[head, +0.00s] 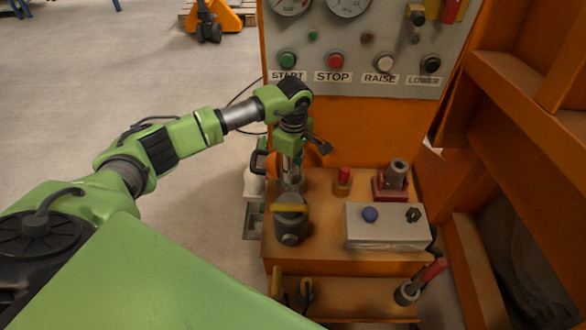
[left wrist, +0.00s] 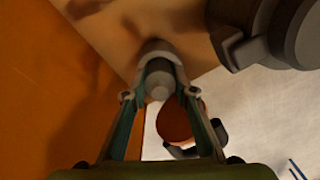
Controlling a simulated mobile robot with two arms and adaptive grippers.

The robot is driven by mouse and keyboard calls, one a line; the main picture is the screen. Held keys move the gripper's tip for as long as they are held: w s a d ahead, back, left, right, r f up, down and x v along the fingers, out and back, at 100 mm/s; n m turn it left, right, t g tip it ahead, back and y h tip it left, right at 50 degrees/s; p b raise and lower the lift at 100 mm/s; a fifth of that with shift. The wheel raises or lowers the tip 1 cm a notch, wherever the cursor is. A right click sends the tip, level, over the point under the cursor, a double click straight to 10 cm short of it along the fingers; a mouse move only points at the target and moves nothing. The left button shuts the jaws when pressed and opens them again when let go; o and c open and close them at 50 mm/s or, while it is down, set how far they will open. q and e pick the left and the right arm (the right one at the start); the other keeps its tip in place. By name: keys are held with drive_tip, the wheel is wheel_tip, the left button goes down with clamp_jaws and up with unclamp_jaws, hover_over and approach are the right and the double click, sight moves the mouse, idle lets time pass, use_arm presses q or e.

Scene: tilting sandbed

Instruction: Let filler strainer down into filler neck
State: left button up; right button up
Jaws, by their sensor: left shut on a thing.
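My left gripper (head: 291,160) points down over the left back part of the orange bench of the machine. In the left wrist view its two fingers (left wrist: 158,78) are closed around a grey, round-ended piece, which I take as the filler strainer (left wrist: 158,88). A wider grey collar, likely the filler neck (left wrist: 157,48), shows just beyond the fingertips, in line with the piece. It also shows in the head view as a grey cylinder (head: 292,181) right below the gripper. I cannot tell how far the strainer is inside the neck. My right gripper is not in view.
A grey valve with a yellow handle (head: 290,209) stands close in front of the gripper. A red-topped post (head: 343,180), a red-based fitting (head: 392,183) and a grey box (head: 386,234) stand to the right. The upright control panel (head: 358,60) rises behind.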

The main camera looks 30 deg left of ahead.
use_arm(q)
drive_tip(key=shift+f, duration=0.3)
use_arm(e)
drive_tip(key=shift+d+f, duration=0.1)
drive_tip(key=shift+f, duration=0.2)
use_arm(q)
drive_tip(key=shift+r, duration=0.1)
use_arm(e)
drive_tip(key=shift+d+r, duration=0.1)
use_arm(q)
drive_tip(key=shift+r+p, duration=0.65)
drive_tip(key=shift+r, duration=0.8)
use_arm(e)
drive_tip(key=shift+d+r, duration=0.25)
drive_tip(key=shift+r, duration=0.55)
use_arm(q)
drive_tip(key=shift+b, duration=0.45)
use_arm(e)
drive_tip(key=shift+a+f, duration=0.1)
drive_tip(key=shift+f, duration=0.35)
use_arm(q)
drive_tip(key=shift+f+b, duration=1.2)
drive_tip(key=shift+f, duration=0.35)
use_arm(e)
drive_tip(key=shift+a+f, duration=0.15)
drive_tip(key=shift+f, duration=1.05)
use_arm(q)
drive_tip(key=o, duration=1.2)
